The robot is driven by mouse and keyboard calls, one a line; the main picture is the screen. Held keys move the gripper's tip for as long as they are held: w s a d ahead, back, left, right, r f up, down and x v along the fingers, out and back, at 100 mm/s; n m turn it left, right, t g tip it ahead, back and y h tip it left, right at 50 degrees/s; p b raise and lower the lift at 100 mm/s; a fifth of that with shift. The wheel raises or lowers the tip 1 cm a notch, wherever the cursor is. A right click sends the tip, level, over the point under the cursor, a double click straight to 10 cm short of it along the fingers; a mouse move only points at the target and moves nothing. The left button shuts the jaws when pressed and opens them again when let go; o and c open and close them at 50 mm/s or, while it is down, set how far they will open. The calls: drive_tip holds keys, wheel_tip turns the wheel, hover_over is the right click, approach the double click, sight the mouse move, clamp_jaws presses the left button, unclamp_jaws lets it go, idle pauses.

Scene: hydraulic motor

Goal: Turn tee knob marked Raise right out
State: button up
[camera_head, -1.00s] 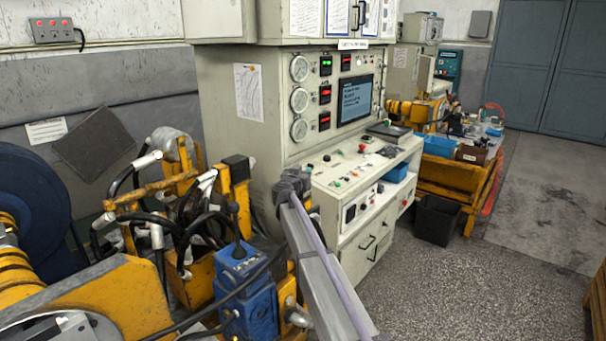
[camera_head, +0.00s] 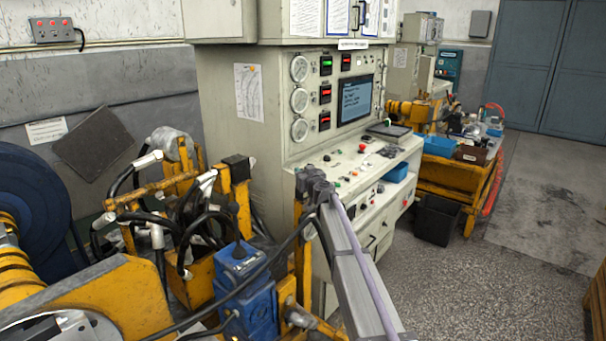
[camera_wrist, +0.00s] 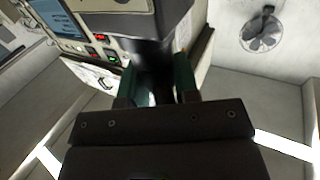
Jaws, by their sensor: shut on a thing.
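My gripper (camera_head: 314,184) is at the far end of my grey arm, in front of the console's left end in the head view. It is small there, and its fingertips are hard to make out. In the wrist view my gripper (camera_wrist: 160,82) shows two green fingers close together, shut on a dark thing (camera_wrist: 158,60) between them. I cannot tell whether this is the tee knob. No "Raise" marking can be read. The grey control console (camera_head: 225,150) carries several small knobs and buttons on its sloping top.
A yellow post (camera_head: 303,245) stands just left of my arm. A blue valve block (camera_head: 245,300), black hoses and yellow frames crowd the left. A black bin (camera_head: 437,220) stands beyond the console. The floor at right is clear. A fan (camera_wrist: 262,33) shows in the wrist view.

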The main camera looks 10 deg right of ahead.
drive_tip(key=shift+o, duration=0.2)
drive_tip(key=shift+n+g+y, duration=0.6)
drive_tip(key=shift+n+y, duration=0.6)
drive_tip(key=shift+y, duration=0.9)
drive_tip(key=o, duration=0.9)
drive_tip(key=v, duration=1)
drive_tip(key=shift+s+d, duration=0.2)
drive_tip(key=shift+s, duration=0.15)
drive_tip(key=shift+r, duration=0.15)
